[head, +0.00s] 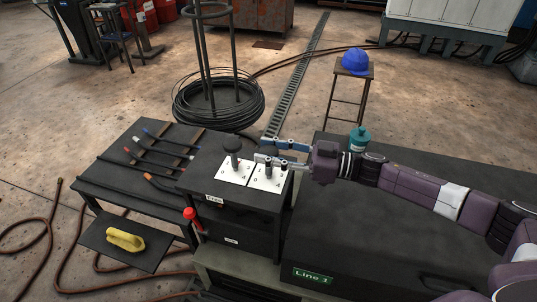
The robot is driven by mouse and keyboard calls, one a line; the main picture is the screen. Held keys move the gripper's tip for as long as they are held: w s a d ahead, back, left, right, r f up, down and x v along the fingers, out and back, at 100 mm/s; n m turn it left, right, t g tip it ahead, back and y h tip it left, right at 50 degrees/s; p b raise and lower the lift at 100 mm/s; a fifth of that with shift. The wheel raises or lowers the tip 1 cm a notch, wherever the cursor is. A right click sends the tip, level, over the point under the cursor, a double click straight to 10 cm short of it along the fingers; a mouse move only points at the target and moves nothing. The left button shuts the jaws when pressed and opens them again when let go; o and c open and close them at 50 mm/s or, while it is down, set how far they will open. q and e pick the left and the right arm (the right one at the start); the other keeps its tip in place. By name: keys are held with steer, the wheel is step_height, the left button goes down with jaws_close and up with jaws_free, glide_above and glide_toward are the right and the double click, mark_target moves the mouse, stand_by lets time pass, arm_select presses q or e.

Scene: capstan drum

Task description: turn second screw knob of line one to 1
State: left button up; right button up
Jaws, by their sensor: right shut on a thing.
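A dark control box (232,196) carries two white dial plates on its top. The left plate (234,173) has a grey upright knob (235,160) that stands free. The right plate (268,180) is the second one, and its knob is mostly hidden by my right gripper (265,157). My right gripper reaches in from the right and is shut on the second screw knob above this plate. The knob's exact pointing is too small to tell. A green "Line 1" label (313,276) is on the dark housing in front. My left gripper is not in view.
A dark table (120,185) with several hand tools stands left of the box. A red handle (190,213) sticks out at the box's front left. A teal can (360,138) stands behind my right arm. A wire coil (218,105) lies behind the box.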

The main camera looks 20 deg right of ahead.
steer(key=n+g+y+b, duration=0.1)
steer(key=n+g+b, duration=0.1)
steer(key=n+g+y+b, duration=0.1)
steer(key=g+b, duration=0.2)
steer(key=n+g+b, duration=0.2)
steer(key=g+b, duration=0.1)
steer(key=shift+w+f+n+y, duration=0.1)
steer(key=shift+f+n+y, duration=0.2)
steer(key=shift+y, duration=0.1)
steer(key=shift+r+n+g+b, duration=0.3)
steer(key=shift+n+g+b, duration=0.3)
steer(key=shift+g+b, duration=0.5)
steer(key=o, duration=1.2)
steer(key=shift+w+d, duration=0.1)
steer(key=shift+d, duration=3.6)
